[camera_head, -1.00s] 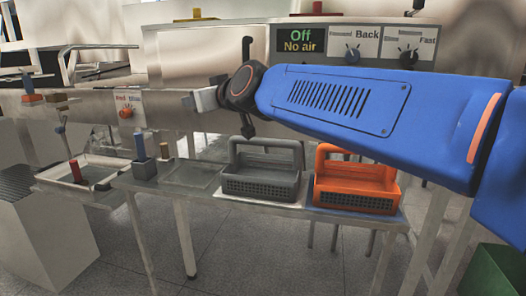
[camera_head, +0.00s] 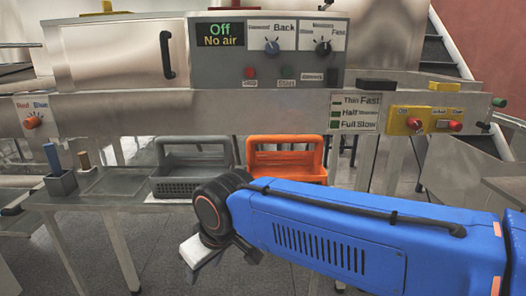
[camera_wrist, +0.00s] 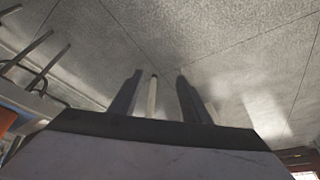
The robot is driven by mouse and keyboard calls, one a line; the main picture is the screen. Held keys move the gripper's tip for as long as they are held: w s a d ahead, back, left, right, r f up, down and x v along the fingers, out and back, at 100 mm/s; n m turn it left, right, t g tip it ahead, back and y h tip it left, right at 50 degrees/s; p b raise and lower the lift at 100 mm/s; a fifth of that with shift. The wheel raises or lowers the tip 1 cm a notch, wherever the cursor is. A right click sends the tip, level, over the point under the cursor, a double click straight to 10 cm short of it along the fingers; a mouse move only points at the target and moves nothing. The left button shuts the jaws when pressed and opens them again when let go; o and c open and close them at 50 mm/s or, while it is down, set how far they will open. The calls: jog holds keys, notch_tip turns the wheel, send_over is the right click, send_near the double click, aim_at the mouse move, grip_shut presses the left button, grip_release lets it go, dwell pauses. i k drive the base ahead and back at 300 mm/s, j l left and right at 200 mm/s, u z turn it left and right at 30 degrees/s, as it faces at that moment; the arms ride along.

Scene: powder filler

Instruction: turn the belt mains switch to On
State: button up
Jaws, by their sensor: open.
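My gripper (camera_head: 205,268) hangs low in front of the table, well left of and below these boxes. In the wrist view my gripper (camera_wrist: 158,90) is open, its two dark fingers apart over the floor.
A display (camera_head: 220,34) reads "Off, No air". A speed label (camera_head: 356,112) is left of the yellow boxes. A grey basket (camera_head: 190,185) and an orange basket (camera_head: 287,178) stand behind my arm. Stairs (camera_head: 437,55) rise at the back right.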

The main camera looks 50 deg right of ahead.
aim_at(415, 124)
jog(key=z, duration=2.45)
